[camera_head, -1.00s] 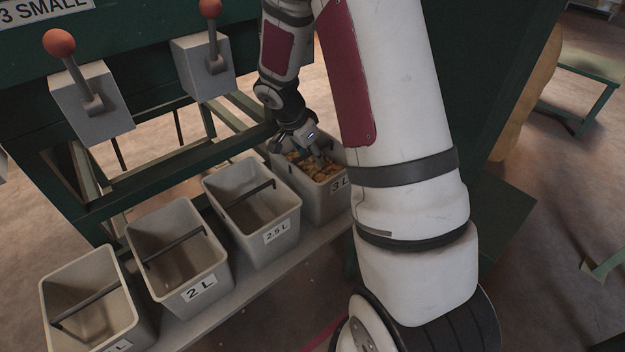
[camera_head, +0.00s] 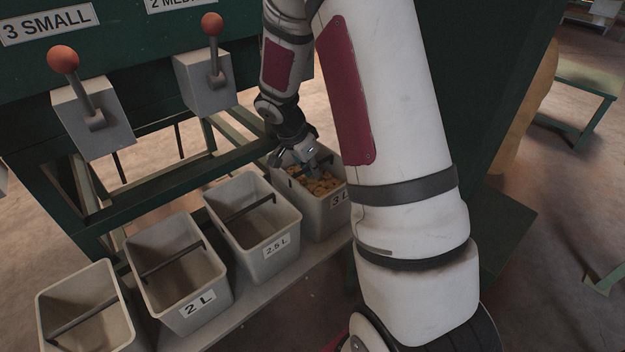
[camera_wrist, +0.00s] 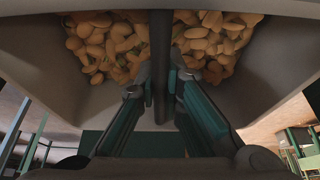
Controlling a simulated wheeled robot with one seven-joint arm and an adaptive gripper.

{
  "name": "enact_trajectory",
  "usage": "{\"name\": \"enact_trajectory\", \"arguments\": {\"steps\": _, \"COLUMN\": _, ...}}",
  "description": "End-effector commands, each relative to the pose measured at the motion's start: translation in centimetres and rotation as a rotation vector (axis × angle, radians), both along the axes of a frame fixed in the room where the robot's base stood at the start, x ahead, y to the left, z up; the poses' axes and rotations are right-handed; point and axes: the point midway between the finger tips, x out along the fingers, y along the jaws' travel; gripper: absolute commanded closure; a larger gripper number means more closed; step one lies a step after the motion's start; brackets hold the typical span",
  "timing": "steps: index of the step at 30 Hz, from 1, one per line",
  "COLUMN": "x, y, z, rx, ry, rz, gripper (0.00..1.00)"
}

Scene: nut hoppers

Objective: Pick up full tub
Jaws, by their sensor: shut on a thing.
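The full tub is the grey 3 L tub (camera_head: 318,214) at the right end of the row, filled with tan nuts (camera_head: 322,184). Part of its right side is hidden behind my arm. My gripper (camera_head: 298,166) is over its opening in the head view. In the wrist view, my gripper (camera_wrist: 162,88) has its two fingers on either side of the tub's dark handle bar (camera_wrist: 160,50) and is shut on it. Nuts (camera_wrist: 100,45) lie on both sides of the bar. The tub looks upright; I cannot tell whether it is clear of the shelf.
The empty 2.5 L tub (camera_head: 285,262) stands just left of the full one, then the 2 L tub (camera_head: 165,318) and another tub (camera_head: 50,318). They stand on a low grey shelf (camera_head: 262,300). A green hopper frame with red-knobbed levers (camera_head: 212,60) stands behind and above.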

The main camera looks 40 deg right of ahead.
Motion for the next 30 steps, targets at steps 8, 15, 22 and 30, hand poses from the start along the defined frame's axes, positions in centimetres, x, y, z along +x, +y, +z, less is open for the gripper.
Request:
{"name": "enact_trajectory", "arguments": {"steps": 8, "x": 0.1, "y": -0.1, "z": 0.7, "rx": -0.002, "ry": -0.002, "rz": 0.001, "gripper": 1.0}}
{"name": "enact_trajectory", "arguments": {"steps": 15, "x": 0.2, "y": -0.1, "z": 2.7, "rx": -0.003, "ry": -0.006, "rz": -0.001, "gripper": 1.0}}
{"name": "enact_trajectory", "arguments": {"steps": 22, "x": 0.2, "y": -0.1, "z": 4.4, "rx": -0.003, "ry": -0.005, "rz": 0.002, "gripper": 1.0}}
{"name": "enact_trajectory", "arguments": {"steps": 30, "x": -2.0, "y": -0.2, "z": 4.2, "rx": -0.003, "ry": -0.002, "rz": 0.0, "gripper": 1.0}}
